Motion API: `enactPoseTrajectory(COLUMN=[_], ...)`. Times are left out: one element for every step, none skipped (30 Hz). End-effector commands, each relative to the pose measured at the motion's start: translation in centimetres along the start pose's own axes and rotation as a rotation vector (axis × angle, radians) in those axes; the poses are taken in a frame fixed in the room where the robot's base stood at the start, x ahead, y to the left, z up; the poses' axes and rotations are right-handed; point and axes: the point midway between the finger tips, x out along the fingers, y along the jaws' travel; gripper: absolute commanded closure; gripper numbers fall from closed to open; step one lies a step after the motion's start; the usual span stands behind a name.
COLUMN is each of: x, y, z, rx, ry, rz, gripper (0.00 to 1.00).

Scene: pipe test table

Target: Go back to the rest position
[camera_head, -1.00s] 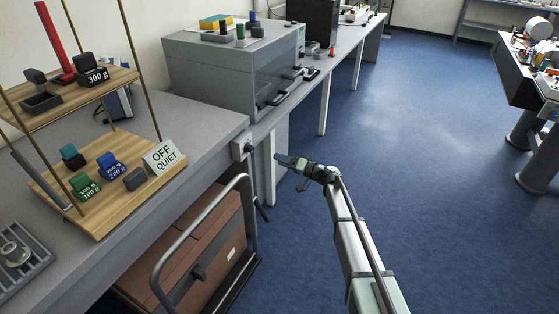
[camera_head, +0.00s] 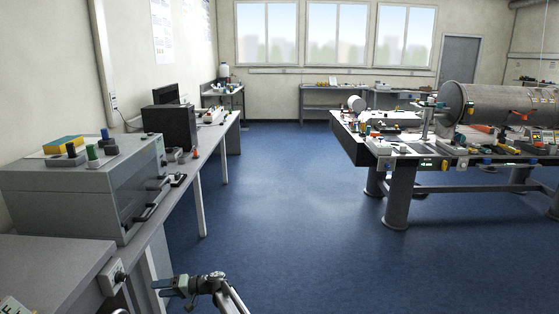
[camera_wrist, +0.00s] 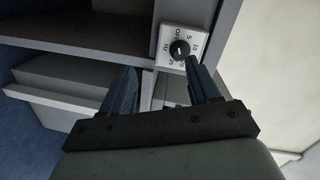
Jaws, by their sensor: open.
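My gripper (camera_head: 172,287) is at the bottom of the head view, to the right of the grey bench's end, with the blue floor behind it. In the wrist view my gripper (camera_wrist: 166,85) shows two dark fingers spread apart with nothing between them. A white dial box with a black knob (camera_wrist: 180,49) is on the bench edge, just beyond the right finger in that view. The same knob (camera_head: 119,277) shows on the bench's end in the head view, left of my gripper and apart from it.
A grey cabinet (camera_head: 75,195) stands on the left bench (camera_head: 50,268). A black box (camera_head: 170,128) is farther back. A table with a large grey pipe (camera_head: 490,102) stands at the right. The blue floor (camera_head: 280,200) between is clear.

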Motion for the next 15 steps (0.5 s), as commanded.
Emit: enactPoseTrajectory(x=[-0.2, -0.3, -0.4, -0.6, -0.8, -1.2, -1.5, -1.9, -2.6, -3.2, -3.8, -4.8, -5.5, -6.4, -7.6], y=[0.4, 0.7, 1.1, 1.4, 1.7, 2.1, 2.5, 2.8, 3.3, 3.8, 4.3, 5.2, 5.9, 6.7, 7.8], z=[0.7, 1.1, 1.8, 2.2, 2.8, 3.7, 4.4, 5.2, 6.4, 7.4, 8.5, 10.1, 11.4, 12.7, 14.5], rx=[0.014, 0.022, 0.034, 0.042, 0.05, 0.06, 0.069, 0.076, 0.086, 0.092, 0.101, 0.112, 0.12, 0.129, 0.141], ry=[-0.022, -0.037, -0.056, -0.071, -0.087, -0.108, -0.125, -0.143, -0.168, -0.187, -0.206, -0.23, -0.249, -0.267, -0.291], rz=[0.027, 0.046, 0.073, 0.095, 0.12, 0.155, 0.185, 0.218, 0.265, 0.305, 0.345, 0.402, 0.446, 0.489, 0.548], gripper=[0.39, 0.39, 0.39, 0.39, 0.39, 0.39, 0.39, 0.39, 0.39, 0.39, 0.39, 0.39, 0.39, 0.39, 0.39])
